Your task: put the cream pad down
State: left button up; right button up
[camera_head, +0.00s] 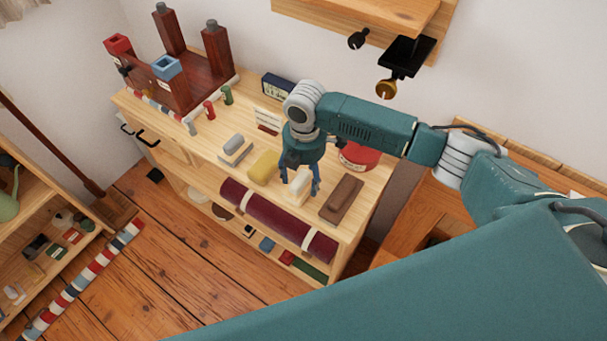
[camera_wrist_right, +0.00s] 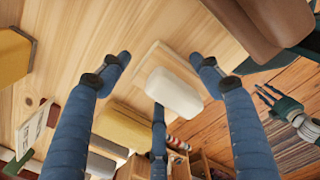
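The cream pad (camera_head: 297,189) sits on the wooden cabinet top, between a yellow pad and a brown block. In the right wrist view the cream pad (camera_wrist_right: 174,92) lies on a thin light wood base (camera_wrist_right: 146,66). My right gripper (camera_head: 300,182) is right above the pad, pointing down. Its blue fingers are spread around the pad in the right wrist view (camera_wrist_right: 162,64), with gaps showing between the fingertips and the pad, so it looks open. The third finger partly shows behind the pad.
The yellow pad (camera_head: 264,167) and a grey pad (camera_head: 234,143) stand to the left; the brown block (camera_head: 342,198) is close on the right. A red round container (camera_head: 359,157) is behind the gripper. A dark red roll (camera_head: 275,218) lies on the shelf below.

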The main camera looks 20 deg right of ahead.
aim_at(304, 174)
jog(key=shift+o, duration=0.4)
jog(key=shift+r, duration=0.1)
notch_tip(304, 174, up, 12)
jog(key=b, duration=0.2)
jog(key=shift+s, duration=0.15)
dwell(0.4)
